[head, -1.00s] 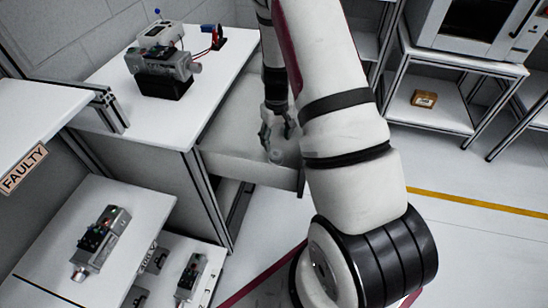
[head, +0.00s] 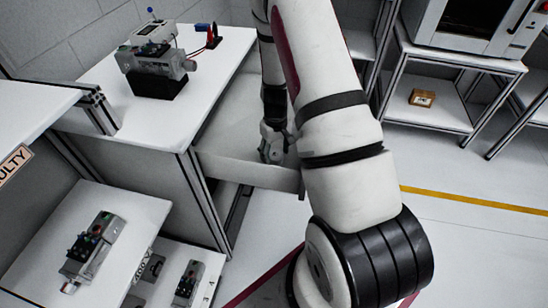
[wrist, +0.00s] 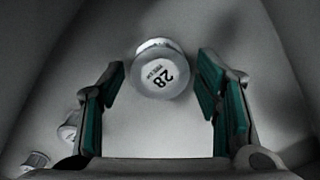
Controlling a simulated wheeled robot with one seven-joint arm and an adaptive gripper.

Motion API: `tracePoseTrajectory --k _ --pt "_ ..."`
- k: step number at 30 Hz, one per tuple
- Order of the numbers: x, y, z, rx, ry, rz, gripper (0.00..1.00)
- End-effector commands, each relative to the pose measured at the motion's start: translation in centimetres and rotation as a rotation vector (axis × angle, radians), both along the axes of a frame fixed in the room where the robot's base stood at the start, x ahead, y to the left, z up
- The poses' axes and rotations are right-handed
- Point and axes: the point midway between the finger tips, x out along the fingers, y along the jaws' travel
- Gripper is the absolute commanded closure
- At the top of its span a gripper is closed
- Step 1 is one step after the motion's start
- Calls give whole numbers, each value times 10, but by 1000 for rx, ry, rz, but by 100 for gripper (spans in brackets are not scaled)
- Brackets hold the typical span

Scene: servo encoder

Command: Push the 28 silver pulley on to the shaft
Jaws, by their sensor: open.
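The silver pulley (wrist: 160,72) marked 28 lies in an open drawer, its numbered face toward the wrist camera. My gripper (wrist: 163,95) is open, with one green-padded finger on each side of the pulley and a gap on both sides. In the head view my gripper (head: 275,152) is down inside the drawer (head: 250,172), and the pulley is hidden there. A motor unit (head: 155,60) stands on a black block on the white table; its shaft end (head: 190,65) points right.
Two smaller silver parts (wrist: 70,128) lie at the left of the drawer in the wrist view. The drawer walls stand close around my gripper. A red and blue device (head: 208,35) sits at the table's back. Other units (head: 92,248) rest on lower shelves.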

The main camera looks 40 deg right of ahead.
Motion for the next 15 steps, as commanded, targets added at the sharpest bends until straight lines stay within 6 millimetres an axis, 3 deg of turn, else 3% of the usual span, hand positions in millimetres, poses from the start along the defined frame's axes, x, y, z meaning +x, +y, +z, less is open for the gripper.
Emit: tracePoseTrajectory --k 6,12,15 --pt "0 0 1 0 0 0 44" --pt "0 0 1 0 0 0 90" --pt "0 0 1 0 -1 0 92"
